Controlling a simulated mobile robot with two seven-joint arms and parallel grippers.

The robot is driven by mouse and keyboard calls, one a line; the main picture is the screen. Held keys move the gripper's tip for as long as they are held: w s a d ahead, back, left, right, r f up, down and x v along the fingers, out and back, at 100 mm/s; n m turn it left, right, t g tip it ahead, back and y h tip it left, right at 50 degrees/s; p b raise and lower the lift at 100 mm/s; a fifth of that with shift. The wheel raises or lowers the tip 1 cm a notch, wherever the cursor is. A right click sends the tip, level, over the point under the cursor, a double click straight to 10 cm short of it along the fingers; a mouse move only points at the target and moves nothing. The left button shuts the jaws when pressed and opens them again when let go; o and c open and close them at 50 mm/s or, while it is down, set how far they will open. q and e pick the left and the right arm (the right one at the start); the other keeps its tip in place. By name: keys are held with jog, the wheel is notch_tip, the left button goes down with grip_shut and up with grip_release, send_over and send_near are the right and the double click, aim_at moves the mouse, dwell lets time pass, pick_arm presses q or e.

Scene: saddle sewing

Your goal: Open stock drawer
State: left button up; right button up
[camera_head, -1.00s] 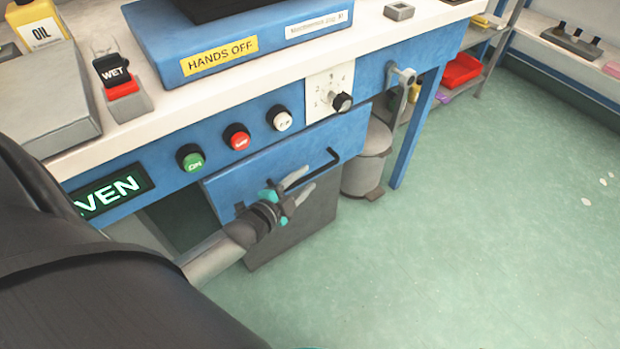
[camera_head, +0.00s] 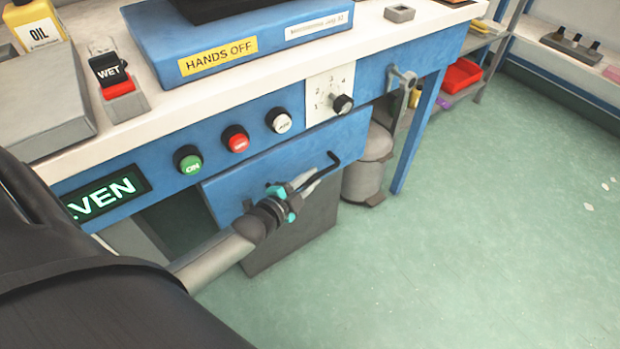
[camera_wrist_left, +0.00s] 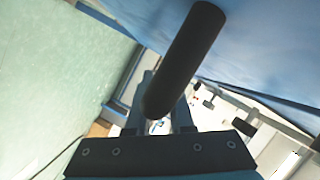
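The stock drawer has a blue front (camera_head: 240,180) below the button panel of the workbench. A black bar handle (camera_head: 335,161) runs across that front. My left gripper (camera_head: 306,180) is at the handle, its fingers close together around the bar. In the left wrist view the dark handle (camera_wrist_left: 185,50) runs between the two fingers of my left gripper (camera_wrist_left: 163,105), with the blue drawer front (camera_wrist_left: 265,45) beside it. The gripper hides part of the handle and drawer front. My right gripper is not in view.
Green, red and white buttons and a dial (camera_head: 342,104) sit just above the drawer. A grey bin (camera_head: 366,170) stands right of it, beside a blue bench leg (camera_head: 418,135). The green floor (camera_head: 480,240) in front is clear.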

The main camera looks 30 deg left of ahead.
pick_arm(q)
grip_shut()
dwell(1.0)
